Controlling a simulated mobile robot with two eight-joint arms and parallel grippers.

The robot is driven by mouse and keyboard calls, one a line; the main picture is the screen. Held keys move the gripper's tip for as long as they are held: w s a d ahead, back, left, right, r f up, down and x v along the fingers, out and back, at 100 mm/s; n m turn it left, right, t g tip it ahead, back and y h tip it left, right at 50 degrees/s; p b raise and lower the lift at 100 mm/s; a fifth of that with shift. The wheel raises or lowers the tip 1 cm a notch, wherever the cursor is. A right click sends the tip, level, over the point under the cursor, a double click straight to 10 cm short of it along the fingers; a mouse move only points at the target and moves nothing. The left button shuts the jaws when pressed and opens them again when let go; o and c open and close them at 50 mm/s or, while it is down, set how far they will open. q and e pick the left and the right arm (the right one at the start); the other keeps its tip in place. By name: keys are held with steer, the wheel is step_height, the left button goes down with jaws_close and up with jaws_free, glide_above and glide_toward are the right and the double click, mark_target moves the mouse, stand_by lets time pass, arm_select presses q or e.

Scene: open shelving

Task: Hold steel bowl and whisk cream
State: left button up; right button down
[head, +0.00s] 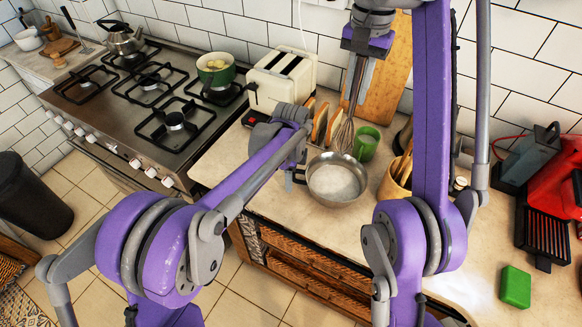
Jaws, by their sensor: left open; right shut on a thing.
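The steel bowl (352,203) stands on the counter near its front edge, with white cream (333,182) inside. My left gripper (293,178) is open at the bowl's left side. It is partly hidden by its own wrist, and I cannot tell whether it touches the rim. My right gripper (358,78) is shut on the whisk (344,132) and holds it upright. The whisk's wire end shows at the bowl's far rim, and it appears to be above the cream rather than in it.
A green mug (367,142) stands just behind the bowl, and a utensil holder (392,186) is to its right. A toaster (283,78) and bread slices (320,120) are behind. A stove (150,92) is at left. A green block (515,287) lies at right.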

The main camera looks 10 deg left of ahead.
arm_select(q)
steer(key=shift+f, duration=0.35)
jaws_close()
stand_by(1.2)
steer(key=c, duration=0.6)
jaws_free()
jaws_close()
